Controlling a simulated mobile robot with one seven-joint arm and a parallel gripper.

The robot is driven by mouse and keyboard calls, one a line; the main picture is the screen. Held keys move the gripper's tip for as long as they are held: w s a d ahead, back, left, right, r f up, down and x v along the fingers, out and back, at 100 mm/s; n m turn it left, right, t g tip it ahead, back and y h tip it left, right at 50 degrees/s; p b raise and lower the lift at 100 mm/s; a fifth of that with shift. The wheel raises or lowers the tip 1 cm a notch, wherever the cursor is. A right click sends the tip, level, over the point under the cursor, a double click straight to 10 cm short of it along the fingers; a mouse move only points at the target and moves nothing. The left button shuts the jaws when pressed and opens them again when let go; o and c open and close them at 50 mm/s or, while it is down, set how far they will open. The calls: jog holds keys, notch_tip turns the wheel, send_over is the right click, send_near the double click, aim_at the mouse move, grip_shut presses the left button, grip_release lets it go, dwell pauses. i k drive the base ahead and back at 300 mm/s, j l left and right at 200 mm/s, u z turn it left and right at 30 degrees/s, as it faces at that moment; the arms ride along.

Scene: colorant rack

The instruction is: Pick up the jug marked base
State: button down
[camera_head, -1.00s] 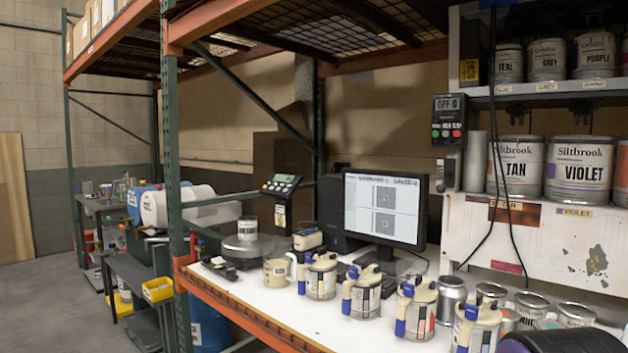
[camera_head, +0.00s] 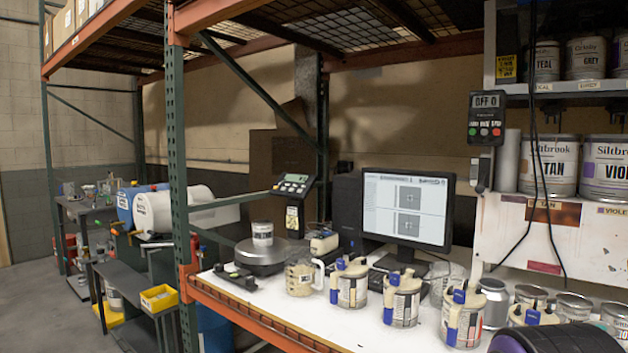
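A cream jug with a pale handle and dark markings (camera_head: 299,279) stands upright on the white bench, just right of the round scale (camera_head: 262,263). Its markings are too small to read, so I cannot tell whether it says base. A row of cream-topped containers with blue parts stands to its right, including one nearest the jug (camera_head: 348,285), another (camera_head: 401,300) and a third (camera_head: 463,318). Their labels are also unreadable. My gripper is not in view.
A small pale can (camera_head: 262,234) stands on the scale. A monitor (camera_head: 406,207) stands behind the row. A green rack post (camera_head: 179,150) and orange beam (camera_head: 260,318) border the bench. Silver cans (camera_head: 530,295) crowd the right, below shelves of paint tins.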

aim_at(300, 262)
jog(key=i+j, duration=0.15)
jog(key=j, duration=0.5)
jog(key=i+j+z, duration=0.15)
jog(key=j, duration=1.1)
jog(key=i+j, duration=0.25)
jog(key=i, duration=0.2)
jog(key=i+j, duration=0.25)
jog(key=i, duration=0.15)
jog(key=i+j+z, duration=0.15)
jog(key=z, duration=0.25)
jog(key=i+j+z, duration=0.25)
jog(key=z, duration=0.15)
